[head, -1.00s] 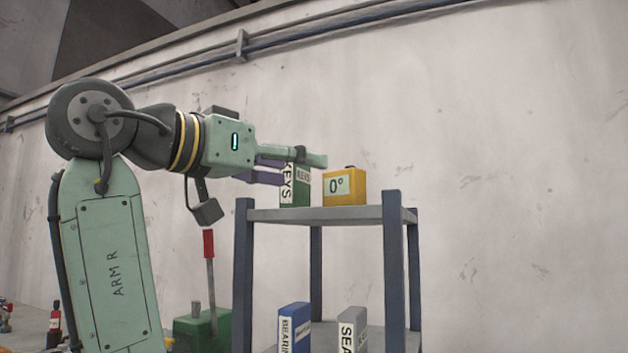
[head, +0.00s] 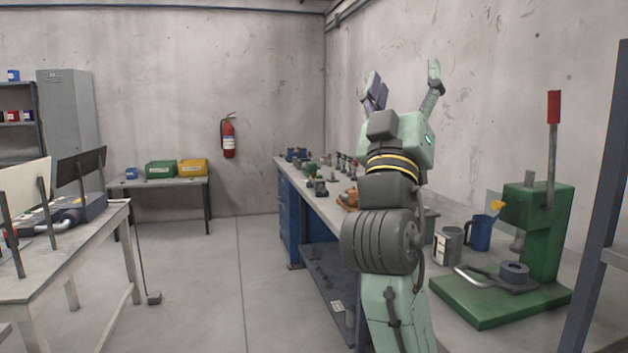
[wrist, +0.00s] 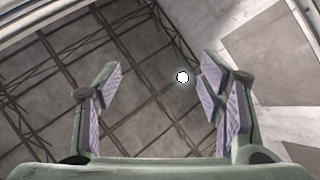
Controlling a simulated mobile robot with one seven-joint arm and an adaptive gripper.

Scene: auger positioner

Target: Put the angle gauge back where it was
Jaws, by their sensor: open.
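My gripper (head: 404,78) is raised in front of the right wall, fingers pointing up and spread wide. In the wrist view my gripper (wrist: 160,82) has nothing between its fingers; only the ceiling and walls lie beyond. The yellow angle gauge does not show in either view now. The shelf rack that held it shows only as a dark post (head: 598,210) at the right edge; its top is out of frame.
A long blue workbench (head: 291,218) runs along the right wall with several small items. A table (head: 110,236) stands at left. The middle floor is clear.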

